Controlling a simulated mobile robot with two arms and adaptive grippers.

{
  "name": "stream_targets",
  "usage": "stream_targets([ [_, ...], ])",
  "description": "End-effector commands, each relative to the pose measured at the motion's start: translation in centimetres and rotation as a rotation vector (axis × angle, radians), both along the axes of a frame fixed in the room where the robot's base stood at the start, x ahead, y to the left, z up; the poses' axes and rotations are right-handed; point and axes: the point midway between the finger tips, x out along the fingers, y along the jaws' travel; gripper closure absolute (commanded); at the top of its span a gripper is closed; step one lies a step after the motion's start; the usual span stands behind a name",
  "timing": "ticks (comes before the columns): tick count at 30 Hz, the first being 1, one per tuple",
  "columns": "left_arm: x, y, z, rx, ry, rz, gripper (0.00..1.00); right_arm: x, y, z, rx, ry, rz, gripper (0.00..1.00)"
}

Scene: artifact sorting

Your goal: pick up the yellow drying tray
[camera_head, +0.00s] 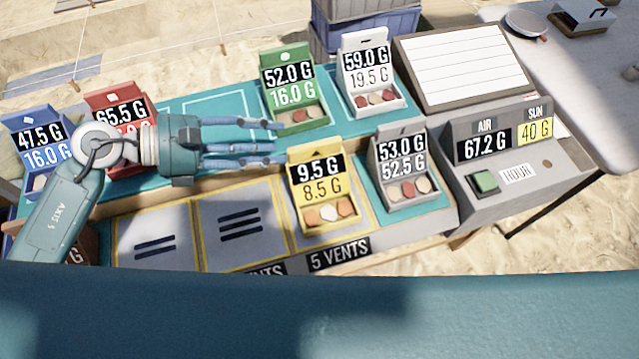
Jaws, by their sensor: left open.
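The yellow drying tray (316,153) stands at the front of the bench, on the rightmost of the grey vent panels. Its upright back reads 9.5 G over 8.5 G, and several orange and white pieces lie in its base. My left gripper (281,143) comes in from the left, with its blue fingers spread apart and pointing right. In the picture its fingertips are just left of and above the yellow tray's top edge; I cannot tell whether they touch it. Nothing shows between the fingers. My right gripper is not in view.
A green tray (286,56) and a white tray (364,40) stand behind; a grey tray (404,136) stands right. A red tray (113,97) and a blue tray (36,119) are left, near my arm. A control box (462,190) with a green button stands further right.

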Motion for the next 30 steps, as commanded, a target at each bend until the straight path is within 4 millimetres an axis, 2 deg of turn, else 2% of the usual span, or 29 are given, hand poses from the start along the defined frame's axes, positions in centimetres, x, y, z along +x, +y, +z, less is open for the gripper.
stream_targets([
  [6,1.0,-3.2,-0.9,-0.004,0.0,-0.001,0.57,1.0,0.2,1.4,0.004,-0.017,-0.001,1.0],
  [13,1.4,-4.8,-1.7,-0.003,0.002,-0.001,0.57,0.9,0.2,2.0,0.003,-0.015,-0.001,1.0],
  [21,2.2,-8.0,-3.5,-0.003,0.0,-0.001,0.57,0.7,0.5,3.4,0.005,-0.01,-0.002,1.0],
  [30,2.4,-8.5,-4.0,0.0,-0.001,-0.002,0.57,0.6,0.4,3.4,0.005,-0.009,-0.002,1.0],
])
